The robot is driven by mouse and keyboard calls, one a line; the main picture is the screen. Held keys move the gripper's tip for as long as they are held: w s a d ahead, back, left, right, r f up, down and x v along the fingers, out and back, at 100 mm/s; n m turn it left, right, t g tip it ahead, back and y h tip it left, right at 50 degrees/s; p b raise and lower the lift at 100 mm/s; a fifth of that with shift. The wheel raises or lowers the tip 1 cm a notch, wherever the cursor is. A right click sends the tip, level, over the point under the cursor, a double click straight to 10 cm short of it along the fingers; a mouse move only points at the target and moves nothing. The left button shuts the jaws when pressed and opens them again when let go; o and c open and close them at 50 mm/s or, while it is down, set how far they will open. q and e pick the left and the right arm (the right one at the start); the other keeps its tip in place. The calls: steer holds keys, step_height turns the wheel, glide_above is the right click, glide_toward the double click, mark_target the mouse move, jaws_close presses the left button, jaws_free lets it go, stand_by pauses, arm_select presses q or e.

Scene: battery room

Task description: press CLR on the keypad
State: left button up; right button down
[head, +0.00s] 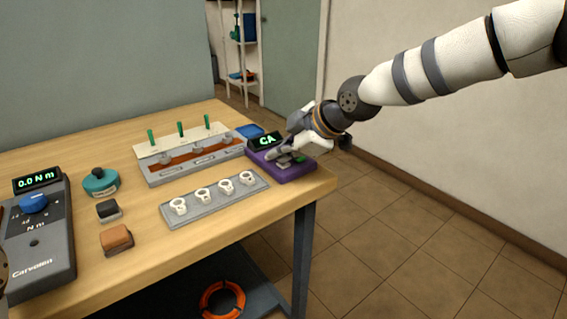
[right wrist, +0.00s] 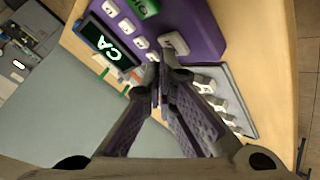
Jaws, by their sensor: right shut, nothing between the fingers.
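The purple keypad (head: 293,172) sits at the table's right corner, its lit display (head: 265,141) reading "CA". In the right wrist view the keypad (right wrist: 205,35) shows small pale keys, a green key (right wrist: 143,6) and a larger pale key (right wrist: 173,43). I cannot read a CLR label. My right gripper (head: 276,153) is over the keypad and hides part of its keys. In the right wrist view its fingertips (right wrist: 160,88) are together and empty, close to the keypad's edge by the larger pale key. I cannot tell whether they touch.
A grey strip with several white rings (head: 214,199) lies in front of the keypad. Behind is a grey rack (head: 195,163) with green-topped pins. A torque tester (head: 40,245), a teal knob (head: 100,182) and two small blocks stand left. An orange ring (head: 222,299) lies below the table.

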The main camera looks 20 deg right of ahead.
mark_target(282, 165)
steer(key=shift+f, duration=0.3)
stand_by(0.5)
arm_select(q)
steer(key=shift+w+r, duration=0.2)
steer(key=shift+w, duration=0.05)
arm_select(e)
steer(key=shift+r, duration=0.9)
steer(key=shift+r+p, duration=0.55)
steer(key=shift+r, duration=2)
arm_select(q)
steer(key=shift+w+r+t, duration=0.3)
steer(key=shift+w+r, duration=0.2)
arm_select(e)
steer(key=shift+f, duration=0.1)
